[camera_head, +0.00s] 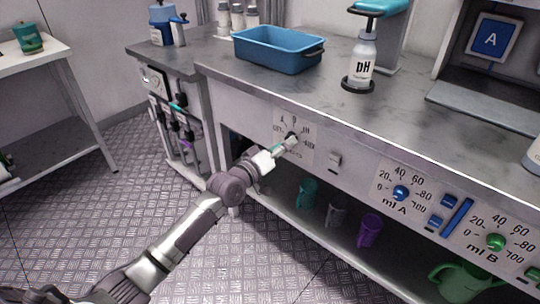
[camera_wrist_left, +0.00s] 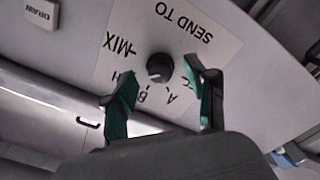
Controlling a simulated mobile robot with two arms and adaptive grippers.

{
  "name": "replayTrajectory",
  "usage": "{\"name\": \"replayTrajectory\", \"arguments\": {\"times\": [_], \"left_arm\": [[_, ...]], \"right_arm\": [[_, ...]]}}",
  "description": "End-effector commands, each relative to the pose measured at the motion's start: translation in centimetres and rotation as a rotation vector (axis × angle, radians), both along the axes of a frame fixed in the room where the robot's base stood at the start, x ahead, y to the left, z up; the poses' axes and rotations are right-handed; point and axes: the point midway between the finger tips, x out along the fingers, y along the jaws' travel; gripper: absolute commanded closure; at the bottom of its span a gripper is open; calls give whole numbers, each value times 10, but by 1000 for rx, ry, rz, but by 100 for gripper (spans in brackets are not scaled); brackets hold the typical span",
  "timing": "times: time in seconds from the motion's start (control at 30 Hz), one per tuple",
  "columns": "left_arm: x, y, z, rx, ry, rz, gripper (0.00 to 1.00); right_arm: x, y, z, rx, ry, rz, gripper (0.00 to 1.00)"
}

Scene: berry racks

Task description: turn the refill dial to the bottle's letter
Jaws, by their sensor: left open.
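The refill dial is a small dark round knob (camera_wrist_left: 159,67) on a white label plate (camera_wrist_left: 190,35). In the wrist view the plate's lettering is upside down: "SEND TO", "MIX", and letters including A and B. The dial's pointer direction cannot be told clearly. My left gripper (camera_wrist_left: 165,88) is open, its two teal fingertips on either side of the dial, with a gap to it. In the head view my left gripper (camera_head: 284,146) is in front of the label plate (camera_head: 306,150) and partly hides the dial.
A blue tray (camera_head: 278,50) is on the counter (camera_head: 420,115). Below right are blue knob A (camera_head: 401,192) and green knob B (camera_head: 495,242). A "DRAIN" switch (camera_wrist_left: 40,13) is beside the plate. Cups stand on the lower shelf.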

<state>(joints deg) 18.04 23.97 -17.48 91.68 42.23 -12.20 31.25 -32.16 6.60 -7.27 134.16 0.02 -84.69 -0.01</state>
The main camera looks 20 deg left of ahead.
Motion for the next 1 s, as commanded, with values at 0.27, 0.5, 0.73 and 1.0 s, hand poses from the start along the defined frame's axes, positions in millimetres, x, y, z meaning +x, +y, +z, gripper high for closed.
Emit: {"name": "replayTrajectory", "arguments": {"times": [0.27,0.5,0.73,1.0], "left_arm": [[-57,20,-2,3,3,0,43],[-92,33,-1,2,3,-1,43],[-100,36,0,1,1,-1,43],[-100,36,0,1,1,-1,43]], "right_arm": [[1,-1,0,-2,-1,0,100],[1,-1,0,-3,-2,0,100],[1,-1,0,-3,-2,0,100],[1,-1,1,-3,-2,0,100]]}}
